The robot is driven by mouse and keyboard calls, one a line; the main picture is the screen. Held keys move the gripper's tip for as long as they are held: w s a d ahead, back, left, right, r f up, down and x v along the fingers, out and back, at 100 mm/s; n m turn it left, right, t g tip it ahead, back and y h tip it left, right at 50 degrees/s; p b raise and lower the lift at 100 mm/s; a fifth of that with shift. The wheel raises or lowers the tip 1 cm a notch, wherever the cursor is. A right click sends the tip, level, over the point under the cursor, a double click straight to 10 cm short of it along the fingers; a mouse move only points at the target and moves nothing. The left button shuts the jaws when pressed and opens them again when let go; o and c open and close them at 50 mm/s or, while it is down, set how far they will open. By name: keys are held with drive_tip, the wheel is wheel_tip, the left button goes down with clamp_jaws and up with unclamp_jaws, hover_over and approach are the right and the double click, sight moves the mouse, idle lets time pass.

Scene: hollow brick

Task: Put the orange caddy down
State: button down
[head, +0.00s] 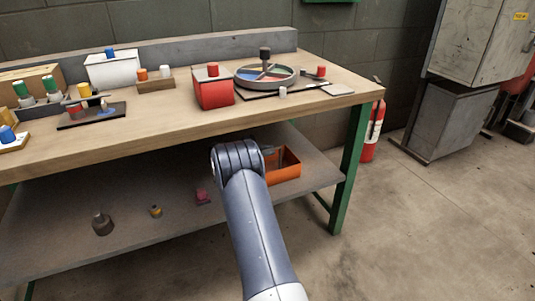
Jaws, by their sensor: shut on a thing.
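The orange caddy (287,172) is an open-topped box at the right end of the lower shelf, below the workbench top. My arm reaches in from the bottom of the picture, and its wrist covers the caddy's left part. My gripper (272,155) shows only as a small dark piece beside the wrist, at the caddy. It is shut on the caddy; the fingertips are mostly hidden. I cannot tell whether the caddy's base touches the shelf or is slightly above it.
The lower shelf (150,240) holds a dark weight-like object (102,224), a small yellow piece (156,212) and a dark pink block (203,196). The bench top (160,125) is overhead. A green leg (350,165) stands right of the caddy, with a fire extinguisher (372,130) behind.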

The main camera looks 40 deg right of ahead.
drive_tip(key=shift+r, duration=0.1)
drive_tip(key=c, duration=1.9)
unclamp_jaws()
drive_tip(key=shift+c, duration=0.2)
drive_tip(key=o, duration=0.4)
drive_tip(key=shift+o, duration=0.2)
drive_tip(key=shift+a+r, duration=0.15)
drive_tip(key=shift+a, duration=0.1)
drive_tip(key=p+v, duration=0.3)
drive_tip(key=v, duration=0.3)
drive_tip(key=shift+a, duration=0.5)
